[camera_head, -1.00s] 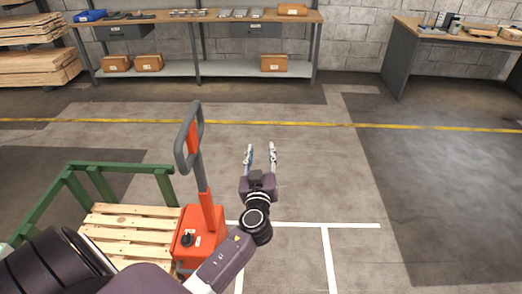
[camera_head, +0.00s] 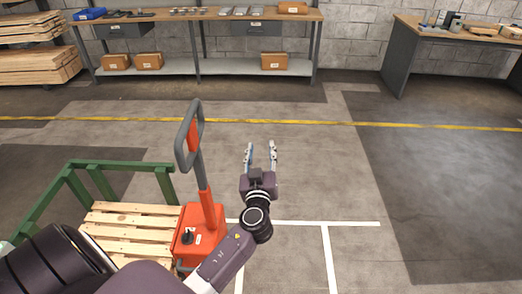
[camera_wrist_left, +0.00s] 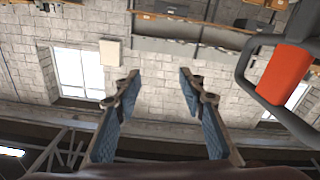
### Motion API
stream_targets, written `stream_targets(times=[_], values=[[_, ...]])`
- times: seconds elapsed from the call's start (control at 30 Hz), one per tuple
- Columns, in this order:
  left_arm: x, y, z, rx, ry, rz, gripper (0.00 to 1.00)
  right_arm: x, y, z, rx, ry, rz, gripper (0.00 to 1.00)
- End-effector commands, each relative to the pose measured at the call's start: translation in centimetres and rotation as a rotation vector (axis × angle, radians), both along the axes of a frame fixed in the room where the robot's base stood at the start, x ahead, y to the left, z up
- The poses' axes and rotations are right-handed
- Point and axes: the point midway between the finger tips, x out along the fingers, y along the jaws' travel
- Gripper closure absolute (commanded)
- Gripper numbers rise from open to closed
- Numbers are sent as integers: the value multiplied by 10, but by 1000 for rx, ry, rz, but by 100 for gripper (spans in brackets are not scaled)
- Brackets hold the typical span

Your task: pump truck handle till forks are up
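The pump truck has an orange body (camera_head: 197,236) and an upright orange and grey handle (camera_head: 187,140) with a loop at its top. The handle loop also shows at the right edge of the left wrist view (camera_wrist_left: 286,74). My left gripper (camera_head: 260,147) is open and empty, to the right of the handle and apart from it. Its two spread fingers show in the left wrist view (camera_wrist_left: 160,85) with nothing between them. The truck's forks are hidden; a wooden pallet (camera_head: 130,228) lies beside the body on the left. My right gripper is not in view.
A green rail frame (camera_head: 120,166) stands around the pallet. A workbench (camera_head: 200,17) with boxes runs along the back wall, and another table (camera_head: 405,50) stands at the back right. A yellow line (camera_head: 330,124) crosses the floor. The floor right of the truck is clear.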

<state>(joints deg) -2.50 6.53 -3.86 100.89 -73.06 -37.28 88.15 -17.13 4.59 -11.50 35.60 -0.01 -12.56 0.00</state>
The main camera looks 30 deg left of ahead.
Motion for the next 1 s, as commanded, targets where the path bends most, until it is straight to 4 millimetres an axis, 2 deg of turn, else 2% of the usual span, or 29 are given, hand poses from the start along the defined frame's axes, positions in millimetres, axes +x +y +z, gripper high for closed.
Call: stream_targets(times=[0.3,0.7,0.8,1.0], values=[[-7,-5,-1,0,1,-1,63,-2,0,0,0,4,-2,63],[-74,-46,-2,-3,3,-1,63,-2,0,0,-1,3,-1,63],[-87,-53,-1,-2,3,-1,63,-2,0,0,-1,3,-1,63],[-101,-62,0,-1,0,1,63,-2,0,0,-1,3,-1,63]])
